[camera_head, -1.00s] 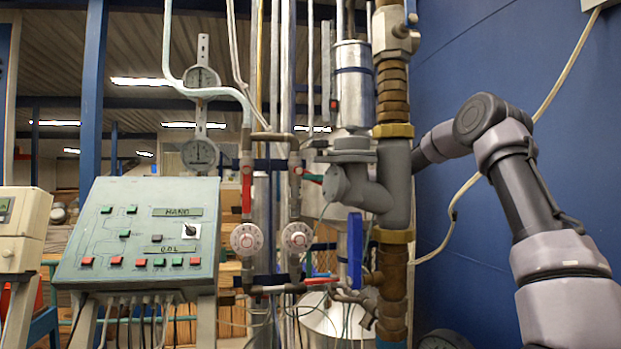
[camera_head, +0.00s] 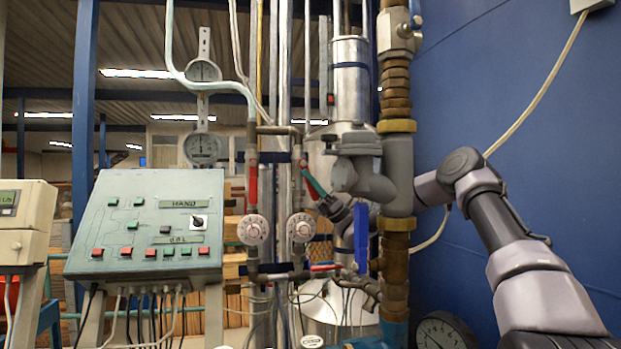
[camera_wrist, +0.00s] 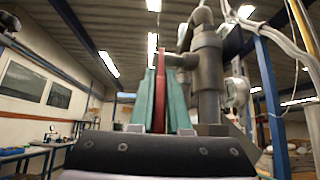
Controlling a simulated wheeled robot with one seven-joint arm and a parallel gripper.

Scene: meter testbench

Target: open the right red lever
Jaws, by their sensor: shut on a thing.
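The right red lever (camera_head: 311,188) sits on the right-hand thin pipe, above the right round dial. It slants down to the right, away from the pipe. My gripper (camera_head: 316,184) reaches in from behind the thick grey pipe, and its green fingers lie along the lever. In the wrist view, the red lever (camera_wrist: 160,92) stands between the green fingers of my gripper (camera_wrist: 161,100), which are shut on it. The left red lever (camera_head: 252,185) hangs upright along the left thin pipe, apart from my gripper.
A thick pipe with a grey elbow (camera_head: 398,176) stands between my arm and the levers, hiding part of it. Two round dials (camera_head: 253,230) and a control panel (camera_head: 150,225) are to the left.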

